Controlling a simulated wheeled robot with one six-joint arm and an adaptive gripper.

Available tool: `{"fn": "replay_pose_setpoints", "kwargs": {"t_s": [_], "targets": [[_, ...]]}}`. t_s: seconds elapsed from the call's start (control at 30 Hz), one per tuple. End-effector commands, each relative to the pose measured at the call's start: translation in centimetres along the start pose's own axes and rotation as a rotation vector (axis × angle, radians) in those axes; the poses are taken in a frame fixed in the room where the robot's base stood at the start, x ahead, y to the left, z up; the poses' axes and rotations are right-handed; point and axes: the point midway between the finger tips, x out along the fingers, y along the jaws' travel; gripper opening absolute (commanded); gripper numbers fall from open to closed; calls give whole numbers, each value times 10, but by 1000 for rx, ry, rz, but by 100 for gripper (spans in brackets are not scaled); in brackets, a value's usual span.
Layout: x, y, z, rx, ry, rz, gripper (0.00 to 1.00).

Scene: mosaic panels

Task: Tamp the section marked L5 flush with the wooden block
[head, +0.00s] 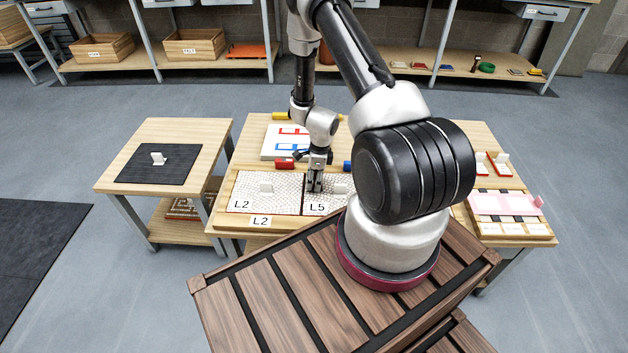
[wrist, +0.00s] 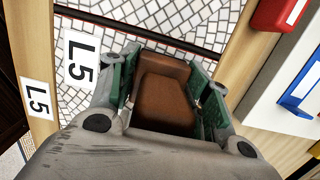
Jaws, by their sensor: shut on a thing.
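The L5 section (head: 318,208) is a panel of pale mosaic tiles in a wooden frame, partly hidden by my arm in the head view. Its tiles and L5 label also show in the wrist view (wrist: 80,60). My gripper (head: 315,186) points down over the left part of this section, near the dark divider with L2. In the wrist view my gripper (wrist: 160,88) is shut on the brown wooden block (wrist: 162,85), held between green-lined fingers. I cannot tell whether the block touches the tiles.
Another white piece (head: 340,188) is on L5. Behind are a red block (head: 285,163) and a white board (head: 285,143). A side table (head: 120,178) stands left.

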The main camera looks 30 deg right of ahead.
Motion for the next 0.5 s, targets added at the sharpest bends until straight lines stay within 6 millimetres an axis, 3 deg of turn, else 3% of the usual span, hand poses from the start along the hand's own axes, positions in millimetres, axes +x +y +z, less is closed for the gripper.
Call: {"fn": "replay_pose_setpoints", "kwargs": {"t_s": [0.5], "targets": [[-47,-1,6,-2,-1,-2,24]]}}
